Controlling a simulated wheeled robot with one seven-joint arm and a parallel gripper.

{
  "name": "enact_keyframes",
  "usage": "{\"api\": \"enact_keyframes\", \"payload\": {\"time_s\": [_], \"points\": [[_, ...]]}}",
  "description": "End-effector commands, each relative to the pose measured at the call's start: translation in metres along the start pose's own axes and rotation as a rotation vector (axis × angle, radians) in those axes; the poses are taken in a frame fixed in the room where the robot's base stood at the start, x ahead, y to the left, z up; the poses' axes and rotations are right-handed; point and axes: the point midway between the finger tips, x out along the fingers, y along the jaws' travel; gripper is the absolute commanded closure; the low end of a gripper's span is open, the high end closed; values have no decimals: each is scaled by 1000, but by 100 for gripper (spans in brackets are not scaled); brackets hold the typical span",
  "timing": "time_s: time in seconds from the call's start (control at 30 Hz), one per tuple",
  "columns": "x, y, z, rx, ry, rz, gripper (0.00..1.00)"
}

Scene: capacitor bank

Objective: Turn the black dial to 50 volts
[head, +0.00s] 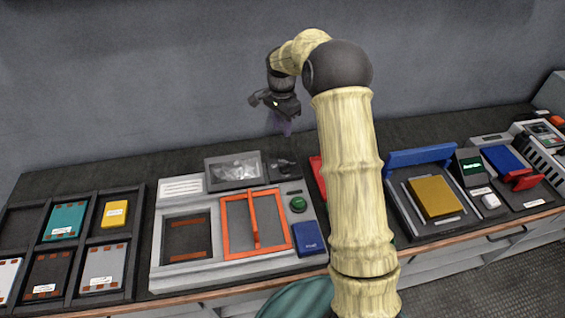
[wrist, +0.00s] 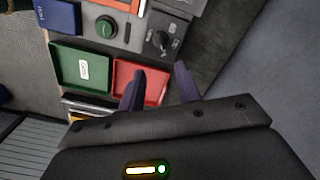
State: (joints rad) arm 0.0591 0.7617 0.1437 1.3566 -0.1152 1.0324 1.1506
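The black dial (wrist: 161,42) sits on a dark panel at the top middle of the wrist view, with a light pointer mark. Its scale is too small to read. In the head view its dark panel (head: 284,168) is at the back right of the grey console, and the dial is hard to make out. My gripper (head: 281,128) is above and behind that panel. In the wrist view my gripper (wrist: 160,78) has its two purple fingers apart with nothing between them. The fingers appear clear of the dial.
A green button (head: 298,204) and an upright orange handle (head: 254,220) are on the console (head: 180,278). A red tray (wrist: 146,76) and a green tray (wrist: 82,67) lie near the dial. A dark case with cards (head: 102,238) stands left. The right machines have a raised blue lid (head: 420,156).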

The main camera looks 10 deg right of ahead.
Motion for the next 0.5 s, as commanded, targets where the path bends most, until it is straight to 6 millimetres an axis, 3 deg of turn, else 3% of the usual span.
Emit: {"api": "enact_keyframes", "payload": {"time_s": [0.27, 0.5], "points": [[5, 2, -2, 3, 0, 1, 66], [35, 2, -1, 3, -3, 4, 66]]}}
